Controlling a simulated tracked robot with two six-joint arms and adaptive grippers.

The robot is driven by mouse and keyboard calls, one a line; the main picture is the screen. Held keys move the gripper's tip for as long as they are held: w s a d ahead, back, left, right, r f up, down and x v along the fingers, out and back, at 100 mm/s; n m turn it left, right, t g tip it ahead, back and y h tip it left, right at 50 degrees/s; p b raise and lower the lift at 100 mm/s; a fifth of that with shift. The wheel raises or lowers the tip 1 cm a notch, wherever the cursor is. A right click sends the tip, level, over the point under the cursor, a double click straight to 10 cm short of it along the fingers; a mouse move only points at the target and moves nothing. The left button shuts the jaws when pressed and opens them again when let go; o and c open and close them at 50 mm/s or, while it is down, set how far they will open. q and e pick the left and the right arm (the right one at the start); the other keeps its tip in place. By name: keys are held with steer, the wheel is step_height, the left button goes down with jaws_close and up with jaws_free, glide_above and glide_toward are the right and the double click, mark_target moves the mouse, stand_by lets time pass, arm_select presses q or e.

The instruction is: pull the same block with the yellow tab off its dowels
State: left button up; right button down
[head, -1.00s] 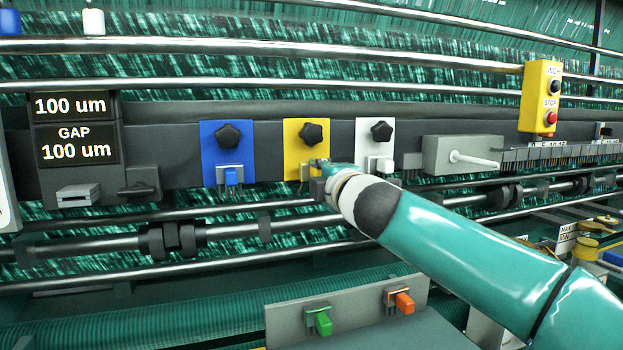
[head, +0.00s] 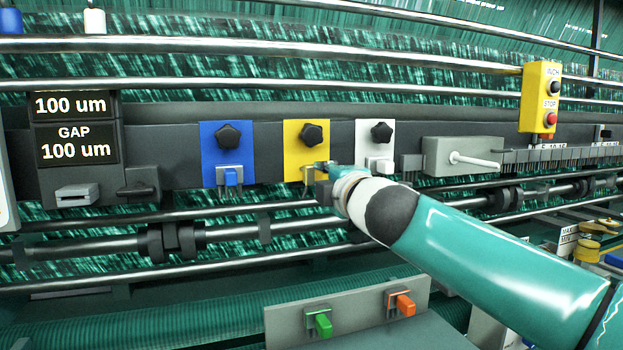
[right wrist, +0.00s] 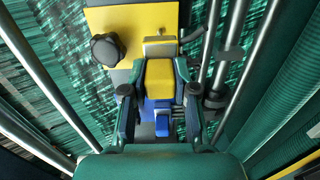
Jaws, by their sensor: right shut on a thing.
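The yellow plate (head: 305,145) with a black knob is on the dark beam, between a blue plate and a white plate. The yellow tab (right wrist: 159,78) sits between the two fingers of my right gripper (right wrist: 159,92) in the right wrist view. A small grey block part (right wrist: 160,47) shows just beyond the tab, by the yellow plate's edge. In the head view my right gripper (head: 324,180) is at the plate's lower edge, shut on the yellow-tab block and hiding most of it. I cannot tell how far the block sits along its dowels. My left gripper is out of view.
The blue plate (head: 227,150) with its blue-tab block is to the left, the white plate (head: 376,140) close to the right. Metal rods (head: 120,245) run below. A grey panel with green (head: 323,324) and orange (head: 405,304) tabs is lower down.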

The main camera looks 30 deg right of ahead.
steer(key=shift+s, duration=0.1)
steer(key=shift+s+a+b, duration=0.15)
steer(key=shift+s+b, duration=0.15)
steer(key=shift+s, duration=0.25)
steer(key=shift+b+v, duration=0.35)
steer(key=shift+v, duration=1.05)
